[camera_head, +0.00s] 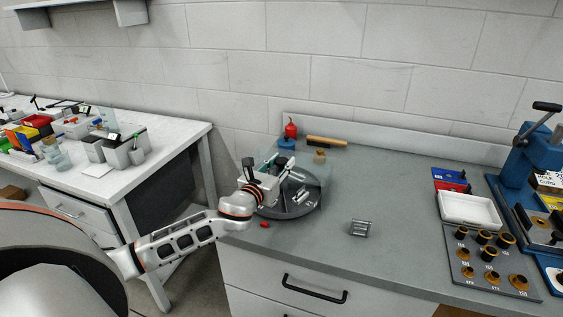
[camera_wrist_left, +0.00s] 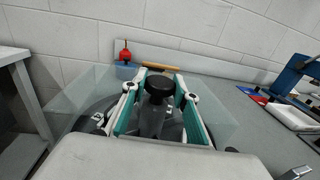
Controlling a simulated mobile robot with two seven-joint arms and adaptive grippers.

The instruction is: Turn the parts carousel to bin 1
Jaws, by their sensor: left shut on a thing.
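The parts carousel (camera_head: 290,211) is a round grey tray with dividers and a clear guard, on the grey bench near the wall. Some metal parts lie in its compartments. My left gripper (camera_head: 284,168) reaches over its left side. In the left wrist view its teal-padded fingers (camera_wrist_left: 158,92) are shut on a black-topped knob (camera_wrist_left: 158,80) on a grey post. The gripper and arm hide part of the carousel. I cannot read any bin numbers. My right gripper is not in view.
A red-topped blue container (camera_head: 288,135) and a wooden-handled brush (camera_head: 326,141) are behind the carousel. A small red piece (camera_head: 264,223) and a metal block (camera_head: 360,228) lie in front. A white tray (camera_head: 469,222) is at right. The bench middle is mostly clear.

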